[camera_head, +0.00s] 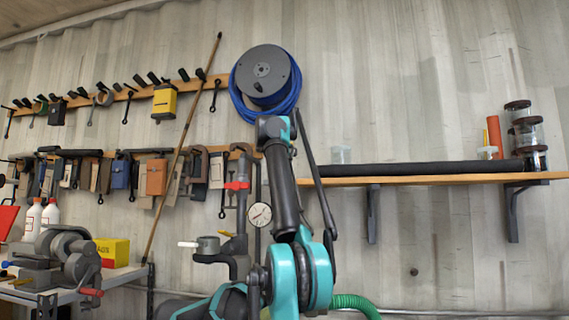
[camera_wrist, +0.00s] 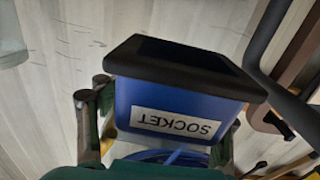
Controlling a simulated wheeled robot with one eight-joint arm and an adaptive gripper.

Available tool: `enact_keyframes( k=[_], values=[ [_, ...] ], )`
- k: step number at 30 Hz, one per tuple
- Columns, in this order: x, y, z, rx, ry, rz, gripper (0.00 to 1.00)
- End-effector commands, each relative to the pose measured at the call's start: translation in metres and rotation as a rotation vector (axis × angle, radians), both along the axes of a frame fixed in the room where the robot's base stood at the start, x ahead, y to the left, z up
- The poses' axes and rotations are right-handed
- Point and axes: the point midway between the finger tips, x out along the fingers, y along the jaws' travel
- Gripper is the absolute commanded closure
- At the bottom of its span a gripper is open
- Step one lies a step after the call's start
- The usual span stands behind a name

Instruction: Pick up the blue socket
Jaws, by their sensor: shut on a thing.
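The blue socket (camera_wrist: 180,112) is a blue box with a black rim and a white label reading SOCKET, upside down in the wrist view. My gripper (camera_wrist: 166,100) is shut on it, with one finger at its left side and the other at its right side, partly hidden by the box. In the head view my arm reaches up towards the wall, and its own links hide the gripper and the held socket.
A black and blue cable reel (camera_head: 262,72) hangs on the wall near my arm. A wooden shelf (camera_head: 440,180) with jars (camera_head: 528,130) is at the right. Tool racks (camera_head: 100,98) and a leaning stick (camera_head: 182,140) are at the left, above a bench with a vise (camera_head: 65,256).

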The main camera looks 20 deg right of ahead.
Motion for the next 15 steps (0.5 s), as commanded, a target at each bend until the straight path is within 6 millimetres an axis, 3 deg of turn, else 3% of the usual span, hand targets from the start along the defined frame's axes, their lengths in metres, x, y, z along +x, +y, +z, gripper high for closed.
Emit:
enact_keyframes(
  k=[15],
  values=[
    [-0.0057, 0.0029, 0.0121, -0.001, 0.001, 0.0, 1.0]
  ],
)
